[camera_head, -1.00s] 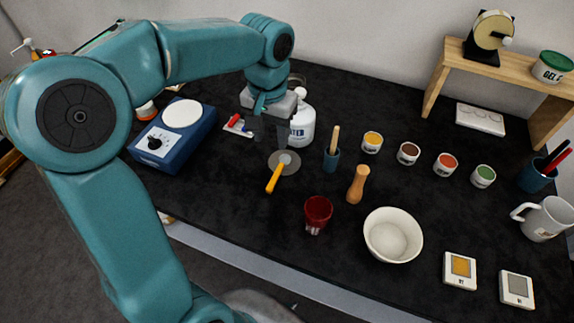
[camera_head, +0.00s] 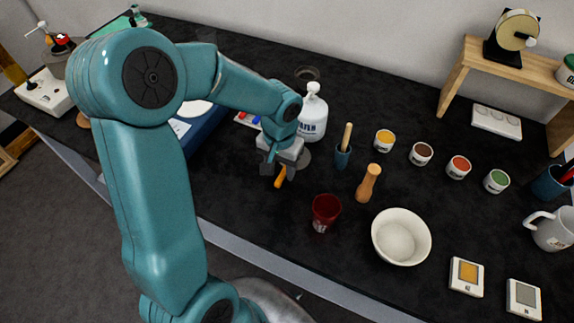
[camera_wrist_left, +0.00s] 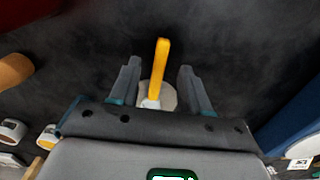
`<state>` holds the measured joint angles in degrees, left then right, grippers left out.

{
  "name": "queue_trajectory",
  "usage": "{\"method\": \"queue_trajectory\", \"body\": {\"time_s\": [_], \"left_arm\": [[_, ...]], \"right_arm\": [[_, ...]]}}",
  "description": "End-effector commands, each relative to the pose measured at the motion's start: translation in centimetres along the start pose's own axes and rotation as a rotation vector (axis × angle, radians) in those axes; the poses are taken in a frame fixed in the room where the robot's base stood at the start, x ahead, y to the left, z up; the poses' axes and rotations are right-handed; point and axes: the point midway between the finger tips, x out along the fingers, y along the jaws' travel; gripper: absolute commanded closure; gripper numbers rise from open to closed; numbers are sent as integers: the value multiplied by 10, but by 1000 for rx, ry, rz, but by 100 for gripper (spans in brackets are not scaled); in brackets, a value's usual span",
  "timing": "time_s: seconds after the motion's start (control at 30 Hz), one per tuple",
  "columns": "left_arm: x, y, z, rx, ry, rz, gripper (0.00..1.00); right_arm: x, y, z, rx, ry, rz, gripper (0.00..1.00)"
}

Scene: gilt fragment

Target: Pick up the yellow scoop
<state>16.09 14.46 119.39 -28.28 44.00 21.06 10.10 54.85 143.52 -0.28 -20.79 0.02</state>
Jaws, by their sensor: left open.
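The yellow scoop (camera_wrist_left: 162,62) lies on the black table, its yellow handle between the two fingers of my left gripper (camera_wrist_left: 159,72) in the left wrist view. Its pale end rests at a round grey disc (camera_wrist_left: 169,97), partly hidden by the gripper body. In the head view only a short piece of the scoop's handle (camera_head: 280,182) shows below my left gripper (camera_head: 277,172), which is open and points down over it. Gaps show on both sides of the handle, so the fingers do not touch it. My right gripper is not in view.
A white bottle (camera_head: 312,114) stands just behind the gripper, with a blue cup (camera_head: 342,158) holding a wooden-handled tool to its right. A red cup (camera_head: 325,212), a wooden pestle-like piece (camera_head: 368,184) and a white bowl (camera_head: 401,238) stand further right.

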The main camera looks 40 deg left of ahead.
Motion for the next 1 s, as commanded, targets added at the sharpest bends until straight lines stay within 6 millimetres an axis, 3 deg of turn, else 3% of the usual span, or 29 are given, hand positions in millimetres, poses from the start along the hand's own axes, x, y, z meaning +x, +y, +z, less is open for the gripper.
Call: {"method": "queue_trajectory", "body": {"time_s": [0.13,0.4,0.57,0.87,1.0], "left_arm": [[20,0,0,0,-3,-1,53],[24,0,-1,0,0,0,53],[24,0,-1,0,0,0,100],[23,0,-1,0,1,0,100],[9,0,-2,-2,5,0,100]], "right_arm": [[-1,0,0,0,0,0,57],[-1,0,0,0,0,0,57],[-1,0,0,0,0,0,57],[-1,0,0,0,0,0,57],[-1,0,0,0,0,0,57]]}}
